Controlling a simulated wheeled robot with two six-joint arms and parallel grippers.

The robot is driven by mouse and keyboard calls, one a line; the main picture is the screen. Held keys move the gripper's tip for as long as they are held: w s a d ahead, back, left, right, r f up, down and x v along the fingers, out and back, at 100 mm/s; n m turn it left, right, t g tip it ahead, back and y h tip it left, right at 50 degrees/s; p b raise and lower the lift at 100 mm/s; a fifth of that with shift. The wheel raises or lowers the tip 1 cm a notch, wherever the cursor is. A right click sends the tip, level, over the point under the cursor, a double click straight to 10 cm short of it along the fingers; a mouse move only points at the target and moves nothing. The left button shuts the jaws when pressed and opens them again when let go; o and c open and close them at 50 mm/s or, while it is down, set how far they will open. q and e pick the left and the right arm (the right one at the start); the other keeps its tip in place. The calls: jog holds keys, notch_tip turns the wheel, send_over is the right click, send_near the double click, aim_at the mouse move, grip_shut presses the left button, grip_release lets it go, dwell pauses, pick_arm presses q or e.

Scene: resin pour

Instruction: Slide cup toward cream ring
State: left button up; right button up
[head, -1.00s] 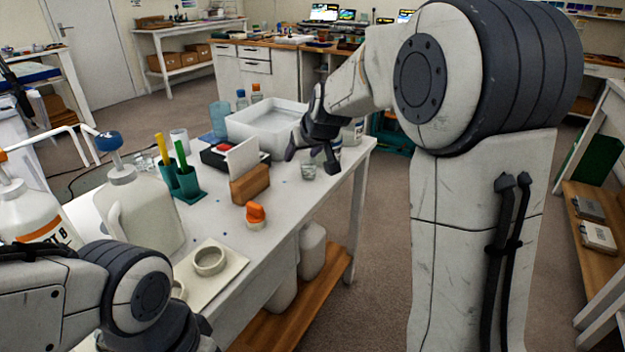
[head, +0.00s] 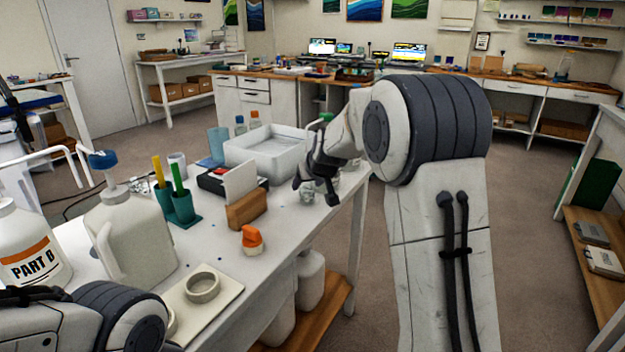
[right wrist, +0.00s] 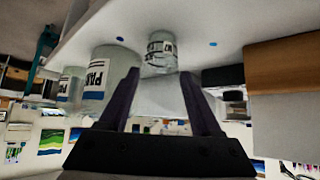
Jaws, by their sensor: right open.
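The small clear cup (head: 307,194) with dark markings stands upright near the far right edge of the white table. It also shows in the right wrist view (right wrist: 161,50), beyond and between the fingertips. My right gripper (head: 315,191) is open and empty at the cup, its fingers pointing at it. I cannot tell whether the fingers touch it. The right gripper (right wrist: 160,78) also shows in its wrist view. The cream ring (head: 203,287) lies on a pale square board (head: 222,299) at the near end of the table. My left gripper is out of view; only its arm shows.
An orange-capped small container (head: 251,240) and a wooden block (head: 245,209) holding a white card stand between cup and ring, left of the table edge. A white tub (head: 260,158) is behind. Labelled containers (right wrist: 97,75) stand close to the right gripper.

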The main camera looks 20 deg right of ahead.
jog(key=x, duration=0.4)
jog(key=shift+w+f, duration=0.3)
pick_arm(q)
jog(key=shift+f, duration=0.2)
